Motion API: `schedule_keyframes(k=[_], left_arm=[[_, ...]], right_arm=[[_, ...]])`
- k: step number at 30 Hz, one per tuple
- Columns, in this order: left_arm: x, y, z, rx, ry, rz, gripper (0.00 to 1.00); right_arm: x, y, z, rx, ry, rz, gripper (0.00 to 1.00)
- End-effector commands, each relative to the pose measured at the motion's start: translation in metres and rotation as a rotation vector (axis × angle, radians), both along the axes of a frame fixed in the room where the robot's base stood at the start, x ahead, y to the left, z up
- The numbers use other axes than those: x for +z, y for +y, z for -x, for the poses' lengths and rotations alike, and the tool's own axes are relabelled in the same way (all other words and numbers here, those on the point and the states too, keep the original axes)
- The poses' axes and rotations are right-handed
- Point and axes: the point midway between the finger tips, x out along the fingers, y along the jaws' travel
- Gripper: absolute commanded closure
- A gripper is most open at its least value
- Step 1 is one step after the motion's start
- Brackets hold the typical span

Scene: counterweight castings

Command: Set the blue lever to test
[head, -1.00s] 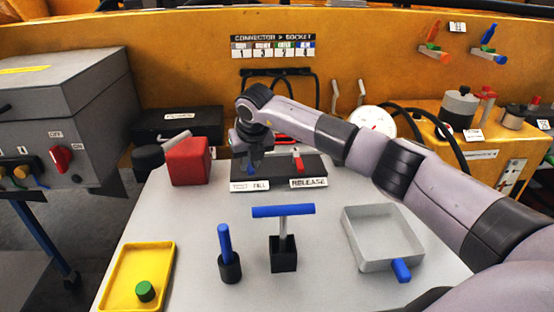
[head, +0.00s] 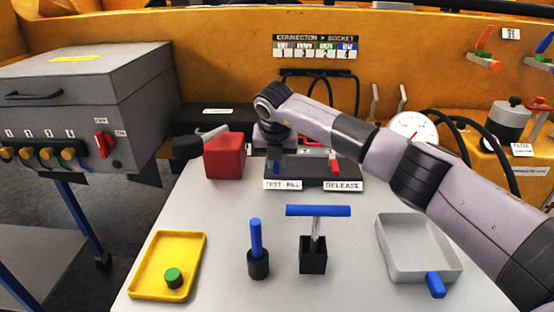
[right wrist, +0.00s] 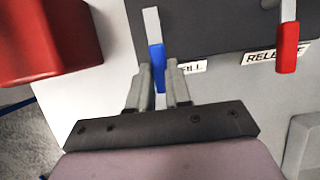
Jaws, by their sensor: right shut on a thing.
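The blue lever (head: 277,167) stands on the dark control base behind the label reading TEST and FILL (head: 282,185). In the right wrist view, the lever (right wrist: 157,66) has a pale shaft and a blue grip. My right gripper (head: 273,155) is at this lever. Its two fingers (right wrist: 158,88) lie on either side of the blue grip, shut on it. The label is partly hidden in the wrist view, with only the end of FILL showing. My left gripper is not in view.
A red lever (head: 335,165) stands right of the blue one, behind the RELEASE label (head: 343,186). A red block (head: 224,156) is to the left. A blue T-handle (head: 318,211), a blue peg (head: 256,238), a yellow tray (head: 190,240) and a grey tray (head: 384,235) stand nearer.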

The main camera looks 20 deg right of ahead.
Motion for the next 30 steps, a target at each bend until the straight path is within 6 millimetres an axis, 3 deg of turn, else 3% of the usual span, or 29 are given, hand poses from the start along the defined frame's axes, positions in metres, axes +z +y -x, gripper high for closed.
schedule_keyframes(k=[2, 3, 5, 16, 30], left_arm=[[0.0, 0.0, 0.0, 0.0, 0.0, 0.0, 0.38], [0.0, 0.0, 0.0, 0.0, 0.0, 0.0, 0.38], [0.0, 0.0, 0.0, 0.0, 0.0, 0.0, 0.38], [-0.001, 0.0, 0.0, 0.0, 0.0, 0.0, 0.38], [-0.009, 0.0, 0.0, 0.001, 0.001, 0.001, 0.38]], right_arm=[[0.003, 0.0, -0.002, -0.005, -0.01, -0.003, 1.0], [0.003, 0.0, -0.002, -0.005, -0.01, -0.003, 0.72], [0.003, 0.0, -0.002, -0.004, -0.008, -0.004, 0.55], [0.007, 0.001, 0.001, -0.001, -0.006, -0.003, 0.55], [0.065, 0.011, 0.022, -0.002, -0.008, -0.002, 0.55]])
